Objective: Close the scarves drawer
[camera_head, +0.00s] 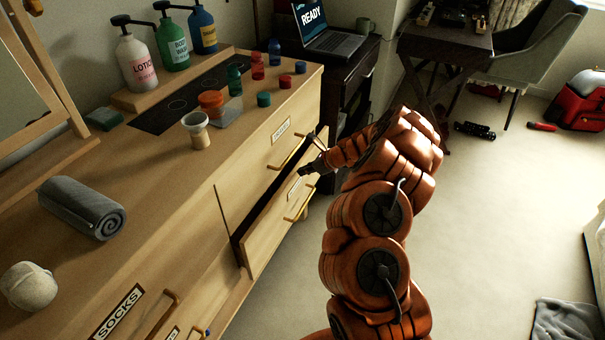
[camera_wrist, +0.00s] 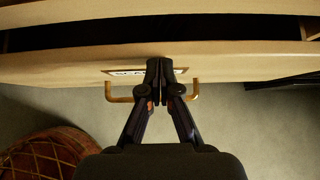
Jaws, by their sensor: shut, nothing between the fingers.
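The scarves drawer (camera_head: 284,217) is a light wood drawer in the dresser (camera_head: 215,160), standing partly open. A dark gap shows behind its front in both views. In the wrist view its front (camera_wrist: 230,68) runs across the top, with a label reading "SCA" (camera_wrist: 118,72) partly hidden by my fingers, and a brass handle (camera_wrist: 194,92). My gripper (camera_wrist: 160,62) is shut and empty, its fingertips at the drawer front over the label, between the handle's ends. Whether they touch the wood I cannot tell. In the head view my gripper (camera_head: 305,170) is by the drawer's upper edge.
The dresser top holds several bottles, small jars, a rolled grey towel (camera_head: 82,208) and a pale ball (camera_head: 28,286). A dark cabinet with a laptop (camera_head: 328,40) stands beyond the dresser. The carpet at right is mostly clear. A woven brown object (camera_wrist: 45,155) is at lower left in the wrist view.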

